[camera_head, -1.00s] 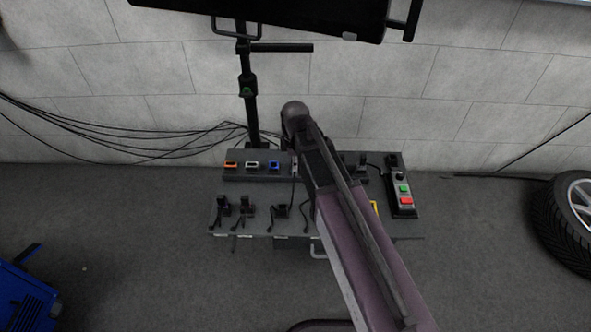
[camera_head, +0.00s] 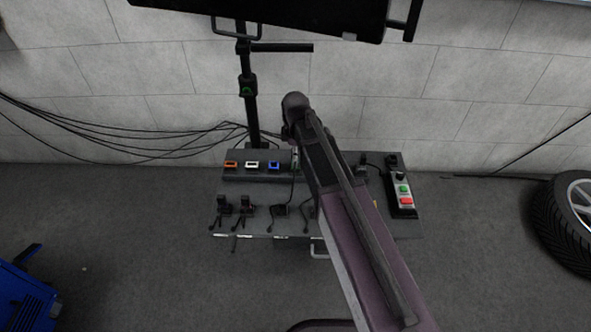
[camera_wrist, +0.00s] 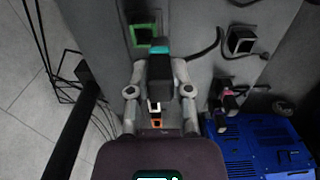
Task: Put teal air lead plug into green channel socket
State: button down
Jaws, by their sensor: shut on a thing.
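My gripper (camera_wrist: 160,84) is shut on the dark teal air lead plug (camera_wrist: 160,66), whose teal band (camera_wrist: 159,50) shows at its far end in the wrist view. The green channel socket (camera_wrist: 144,34), a green frame around a dark opening, lies just beyond the plug, slightly left. The teal end overlaps the socket's lower right edge in the picture; I cannot tell whether they touch. In the head view my arm hides the green socket, and the plug and fingertips cannot be made out there.
Orange (camera_head: 231,165), white (camera_head: 252,165) and blue (camera_head: 273,166) sockets line the raised bench strip left of my arm. Several dark plugs with leads stand along the front. A control box (camera_head: 402,196) with green and red buttons is at right. A black post (camera_head: 249,105) rises behind.

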jog(key=shift+w, duration=1)
jog(key=shift+f+b, duration=0.5)
jog(key=shift+f+b, duration=1.5)
dwell(0.4)
jog(key=shift+c, duration=2.3)
grip_release()
jog(key=shift+r, duration=0.25)
